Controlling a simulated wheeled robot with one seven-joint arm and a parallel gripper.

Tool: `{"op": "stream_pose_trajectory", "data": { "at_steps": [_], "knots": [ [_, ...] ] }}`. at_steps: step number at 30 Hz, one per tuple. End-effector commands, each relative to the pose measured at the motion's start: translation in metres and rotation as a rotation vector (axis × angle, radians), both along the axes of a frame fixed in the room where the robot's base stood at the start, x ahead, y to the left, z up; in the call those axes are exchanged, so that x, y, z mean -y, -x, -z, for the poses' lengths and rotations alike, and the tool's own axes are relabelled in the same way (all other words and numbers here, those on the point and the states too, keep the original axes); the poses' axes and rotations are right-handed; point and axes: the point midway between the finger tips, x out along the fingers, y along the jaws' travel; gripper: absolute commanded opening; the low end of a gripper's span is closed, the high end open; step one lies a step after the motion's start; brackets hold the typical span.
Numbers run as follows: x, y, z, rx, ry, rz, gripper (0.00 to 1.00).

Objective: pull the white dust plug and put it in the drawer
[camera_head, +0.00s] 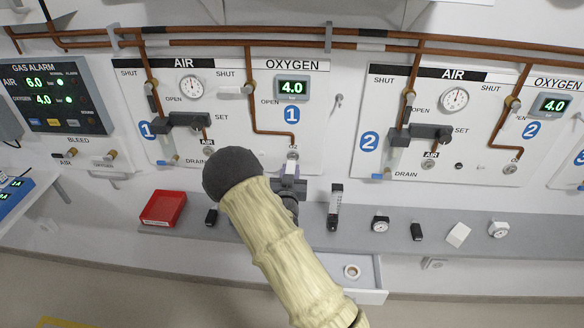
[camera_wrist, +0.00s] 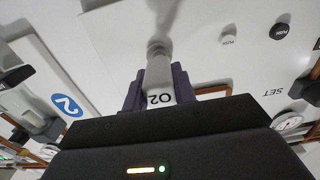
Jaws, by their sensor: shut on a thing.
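The white dust plug (camera_head: 291,169) is at the oxygen outlet below the O2 label of bay 1. It also shows in the wrist view (camera_wrist: 158,72), between my purple-grey fingers. My gripper (camera_head: 289,184) is shut on it, close in front of the wall panel. I cannot tell whether the plug is still seated in the outlet or just clear of it. The drawer (camera_head: 372,297) is open below the shelf, right of my arm, with a small pale ring-shaped thing (camera_head: 352,271) inside. My arm hides the drawer's left part.
A grey shelf (camera_head: 285,222) runs under the panels. Copper pipes, valves and gauges stick out from the panels above.

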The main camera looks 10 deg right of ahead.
Motion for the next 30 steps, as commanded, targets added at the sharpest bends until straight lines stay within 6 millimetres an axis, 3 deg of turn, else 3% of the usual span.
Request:
{"op": "stream_pose_trajectory", "data": {
  "at_steps": [30],
  "knots": [
    [-0.004,0.012,0.0,0.0,0.0,-0.001,0.0]
  ]
}}
